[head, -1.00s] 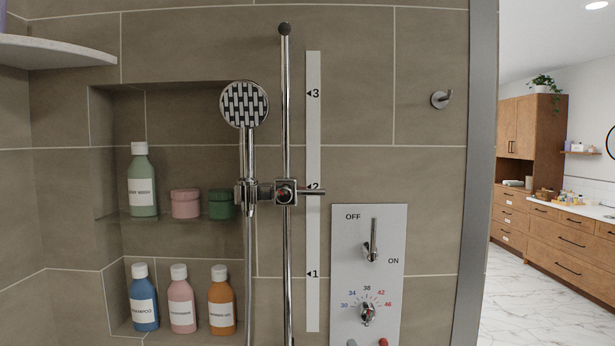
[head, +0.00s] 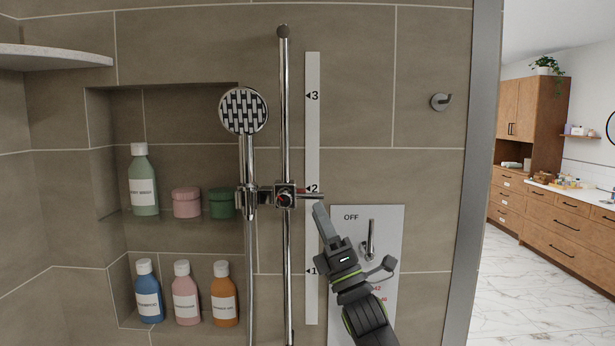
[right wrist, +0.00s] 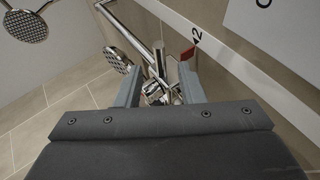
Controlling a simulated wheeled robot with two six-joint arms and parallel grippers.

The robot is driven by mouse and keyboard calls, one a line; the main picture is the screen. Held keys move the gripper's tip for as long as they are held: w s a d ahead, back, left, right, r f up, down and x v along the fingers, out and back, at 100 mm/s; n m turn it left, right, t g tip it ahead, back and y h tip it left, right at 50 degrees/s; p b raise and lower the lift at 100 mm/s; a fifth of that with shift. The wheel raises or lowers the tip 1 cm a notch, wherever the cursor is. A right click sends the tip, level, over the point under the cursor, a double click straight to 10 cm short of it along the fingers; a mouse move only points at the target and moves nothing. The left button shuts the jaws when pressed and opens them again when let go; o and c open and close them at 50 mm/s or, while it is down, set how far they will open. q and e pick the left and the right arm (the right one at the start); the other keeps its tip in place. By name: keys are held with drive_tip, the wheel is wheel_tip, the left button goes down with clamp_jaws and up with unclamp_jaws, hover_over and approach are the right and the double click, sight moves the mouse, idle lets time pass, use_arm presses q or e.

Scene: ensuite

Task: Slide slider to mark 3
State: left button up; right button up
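The slider (head: 285,197) is a chrome block with a dark red-ringed knob on the vertical rail (head: 285,110). It sits about level with mark 2 (head: 313,188) on the white scale strip (head: 313,140); its short lever points right. Mark 3 (head: 313,96) is higher up. The shower head (head: 243,111) is held at the slider's left. My right gripper (head: 354,236) is open and empty, below and right of the slider. In the right wrist view the slider (right wrist: 155,92) appears between the open fingers, farther ahead. My left gripper is not in view.
A control panel (head: 391,220) is behind my right gripper, partly covered. A hook (head: 440,102) is on the wall at right. A niche at left holds several bottles and two jars, including a green jar (head: 222,203). The wall around mark 3 is clear.

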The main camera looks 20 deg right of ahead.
sight(283, 196)
drive_tip(key=p+x, duration=0.2)
drive_tip(key=x, duration=0.5)
drive_tip(key=shift+w+p, duration=0.1)
drive_tip(key=shift+p, duration=0.25)
clamp_jaws()
